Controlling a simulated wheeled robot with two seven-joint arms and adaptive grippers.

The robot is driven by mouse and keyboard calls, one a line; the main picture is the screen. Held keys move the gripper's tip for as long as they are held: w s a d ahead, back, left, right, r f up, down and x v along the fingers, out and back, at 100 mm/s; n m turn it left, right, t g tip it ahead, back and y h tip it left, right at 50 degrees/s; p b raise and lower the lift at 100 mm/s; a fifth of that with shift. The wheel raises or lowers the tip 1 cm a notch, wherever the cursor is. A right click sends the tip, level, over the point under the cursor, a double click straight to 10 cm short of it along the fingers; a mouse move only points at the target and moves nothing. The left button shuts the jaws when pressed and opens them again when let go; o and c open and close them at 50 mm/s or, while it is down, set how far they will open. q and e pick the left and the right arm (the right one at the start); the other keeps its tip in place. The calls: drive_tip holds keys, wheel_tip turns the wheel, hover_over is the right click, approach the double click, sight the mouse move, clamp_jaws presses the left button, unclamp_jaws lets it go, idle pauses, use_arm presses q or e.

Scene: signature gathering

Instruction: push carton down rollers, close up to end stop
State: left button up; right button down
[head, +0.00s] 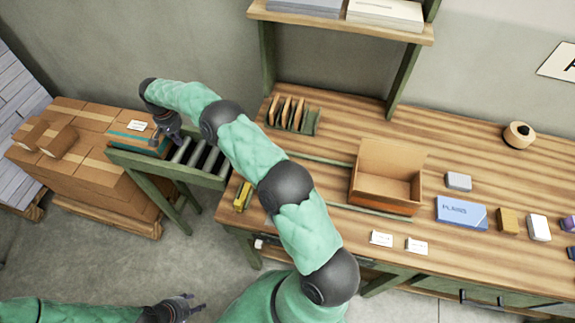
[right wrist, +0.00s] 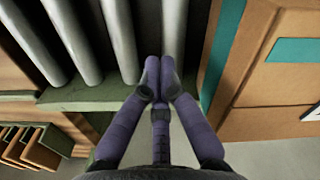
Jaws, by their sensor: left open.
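The brown carton (head: 138,142) with a teal band and white label sits on the left end of the roller conveyor (head: 165,168). The right wrist view shows its side and teal band (right wrist: 300,50) at the right. My right gripper (head: 168,138) is over the rollers, just right of the carton. Its fingertips (right wrist: 160,72) are together with nothing between them, pointing across the rollers (right wrist: 118,40). I cannot tell whether it touches the carton. The end stop is not distinct; the carton hides that end. My left gripper (head: 196,306) is open and empty, low over the floor.
A pallet of stacked cartons (head: 90,170) stands left of the conveyor. The wooden bench (head: 335,235) at the right holds an open box (head: 385,185), a file rack (head: 292,118), a yellow tool (head: 243,196) and several small packs. Floor in front is clear.

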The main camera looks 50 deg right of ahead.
wheel_tip(320, 180, up, 12)
drive_tip(key=p, duration=0.7)
drive_tip(key=shift+f, duration=0.15)
idle(0.6)
